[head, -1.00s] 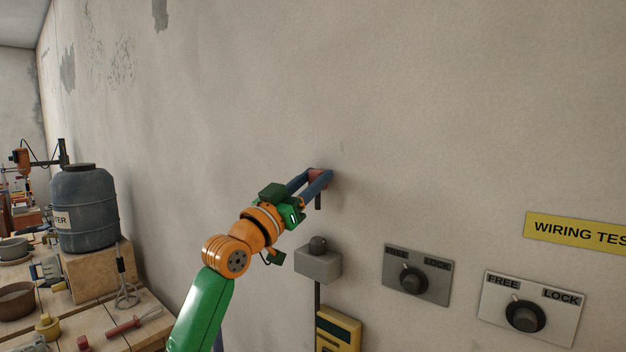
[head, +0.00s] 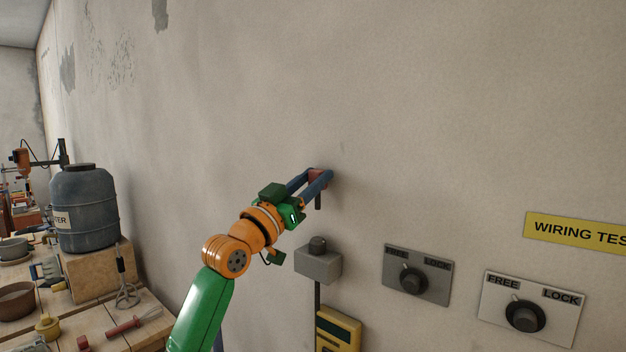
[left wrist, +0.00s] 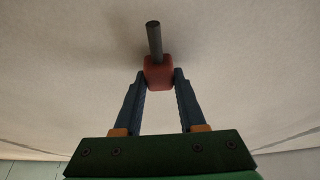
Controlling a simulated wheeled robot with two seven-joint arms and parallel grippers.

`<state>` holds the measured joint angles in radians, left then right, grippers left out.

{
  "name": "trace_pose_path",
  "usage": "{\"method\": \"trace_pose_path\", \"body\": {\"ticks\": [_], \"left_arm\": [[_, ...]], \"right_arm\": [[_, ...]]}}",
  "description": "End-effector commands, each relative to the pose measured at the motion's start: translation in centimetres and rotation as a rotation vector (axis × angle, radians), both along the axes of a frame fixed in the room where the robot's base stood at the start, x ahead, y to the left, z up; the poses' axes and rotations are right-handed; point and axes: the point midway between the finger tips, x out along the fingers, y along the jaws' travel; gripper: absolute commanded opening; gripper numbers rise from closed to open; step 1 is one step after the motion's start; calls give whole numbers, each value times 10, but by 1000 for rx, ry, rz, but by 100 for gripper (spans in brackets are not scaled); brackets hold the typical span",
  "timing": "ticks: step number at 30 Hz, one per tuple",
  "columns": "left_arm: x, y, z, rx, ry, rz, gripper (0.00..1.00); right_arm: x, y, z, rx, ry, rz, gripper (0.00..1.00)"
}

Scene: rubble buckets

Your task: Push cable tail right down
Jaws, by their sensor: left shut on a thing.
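My left gripper (head: 316,177) is up at the wall, its two blue fingers shut on a small red block (head: 316,173). In the left wrist view the fingertips (left wrist: 160,80) press on both sides of the red block (left wrist: 159,73). A short dark cable tail (head: 318,201) hangs below the block, and it also shows in the left wrist view as a dark rod (left wrist: 154,40). Its lower end hangs free above a grey box (head: 318,263) with a dark round top piece (head: 317,243). My right gripper is not in view.
Below the grey box a dark cable runs down to a yellow device (head: 338,330). Right of it are two FREE/LOCK knob plates (head: 417,275) (head: 530,310) and a yellow sign (head: 578,233). A cluttered bench with a water barrel (head: 84,210) stands left. The wall above is bare.

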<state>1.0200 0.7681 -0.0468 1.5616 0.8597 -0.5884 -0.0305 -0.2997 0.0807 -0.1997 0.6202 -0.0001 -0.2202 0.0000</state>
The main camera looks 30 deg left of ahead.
Motion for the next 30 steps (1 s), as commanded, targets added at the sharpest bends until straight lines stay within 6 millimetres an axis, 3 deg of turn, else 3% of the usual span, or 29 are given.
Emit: {"method": "trace_pose_path", "body": {"ticks": [5,12,21,22,25,30], "left_arm": [[0,0,-16,0,-1,0,0],[0,1,-65,1,0,2,0],[1,0,-67,1,7,0,0],[1,0,-67,1,8,0,43],[1,0,-67,1,7,0,70],[1,0,-65,0,4,0,70]], "right_arm": [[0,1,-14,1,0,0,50],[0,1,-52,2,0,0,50],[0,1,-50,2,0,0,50],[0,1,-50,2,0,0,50],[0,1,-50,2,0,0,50],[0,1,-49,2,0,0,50]]}}
